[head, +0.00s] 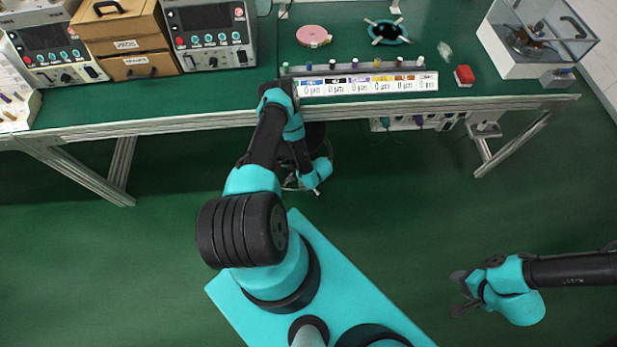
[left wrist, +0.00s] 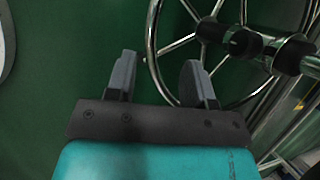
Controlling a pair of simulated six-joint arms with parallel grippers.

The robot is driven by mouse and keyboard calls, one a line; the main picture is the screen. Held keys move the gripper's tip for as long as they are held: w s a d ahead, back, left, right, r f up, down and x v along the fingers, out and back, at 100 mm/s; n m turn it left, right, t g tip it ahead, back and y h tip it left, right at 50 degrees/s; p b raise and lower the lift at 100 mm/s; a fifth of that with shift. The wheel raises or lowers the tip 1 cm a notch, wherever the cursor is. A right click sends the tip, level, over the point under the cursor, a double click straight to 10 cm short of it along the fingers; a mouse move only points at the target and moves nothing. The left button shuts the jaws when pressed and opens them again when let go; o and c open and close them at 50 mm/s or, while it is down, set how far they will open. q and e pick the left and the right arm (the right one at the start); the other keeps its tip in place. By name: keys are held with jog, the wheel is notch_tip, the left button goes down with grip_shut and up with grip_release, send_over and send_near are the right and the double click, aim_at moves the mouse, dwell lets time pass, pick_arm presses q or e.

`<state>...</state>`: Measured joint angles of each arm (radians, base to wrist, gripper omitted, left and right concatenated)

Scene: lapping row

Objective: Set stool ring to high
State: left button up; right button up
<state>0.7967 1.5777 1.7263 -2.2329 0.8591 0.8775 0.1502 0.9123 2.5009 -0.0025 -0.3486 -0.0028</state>
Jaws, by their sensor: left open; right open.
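The stool's chrome foot ring (left wrist: 151,45) shows in the left wrist view, with spokes running to a black hub (left wrist: 243,42) on the stool's column. In the head view the stool is mostly hidden behind my left arm; a bit of the ring (head: 290,187) shows. My left gripper (left wrist: 158,66) is open. In its wrist view the ring's left rim passes between the two fingertips, and one finger overlaps the ring; I cannot tell whether they touch. My right gripper (head: 461,293) is open and empty over the floor at lower right, far from the stool.
The green-topped bench (head: 200,105) runs above the stool, its metal front edge close to my left arm. The bench legs (head: 120,165) flank open space. The green floor (head: 420,215) on the right is clear.

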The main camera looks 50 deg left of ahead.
pick_arm(q)
jog(key=v, duration=0.6)
dwell(0.3)
jog(key=s+d+r+n+t+h, duration=0.1)
jog(key=d+r+n+h, duration=0.1)
jog(key=d+r, duration=0.4)
jog(key=s+d+r+n+t+h, duration=0.1)
jog(key=d+r+n+h, duration=0.2)
jog(key=d+r, duration=0.4)
jog(key=d+r+n+t+h, duration=0.1)
jog(key=d+r+n+h, duration=0.2)
jog(key=r, duration=1.4)
jog(key=d+n, duration=0.1)
jog(key=d, duration=0.2)
jog(key=shift+s+d+r, duration=0.2)
jog(key=shift+s, duration=0.2)
jog(key=shift+a, duration=0.1)
